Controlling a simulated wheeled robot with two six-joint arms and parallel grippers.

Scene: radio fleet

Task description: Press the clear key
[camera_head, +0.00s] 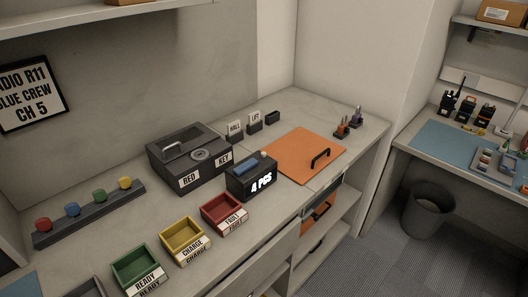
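A small dark counter box (251,182) stands on the bench near the middle, its front display reading "4 PCS" in lit white. A blue item (245,168) lies on its top. A small pale knob or key (263,155) shows at its top back right; I cannot read any mark on it. No key in view is legibly labelled clear. Neither of my grippers is in view.
Behind the counter is a dark box (175,150) labelled "RED" and "KEY". Red (223,208), yellow (183,235) and green (135,263) bins line the front. An orange board (290,155) with a black handle lies right. A rack (92,215) with coloured knobs stands left.

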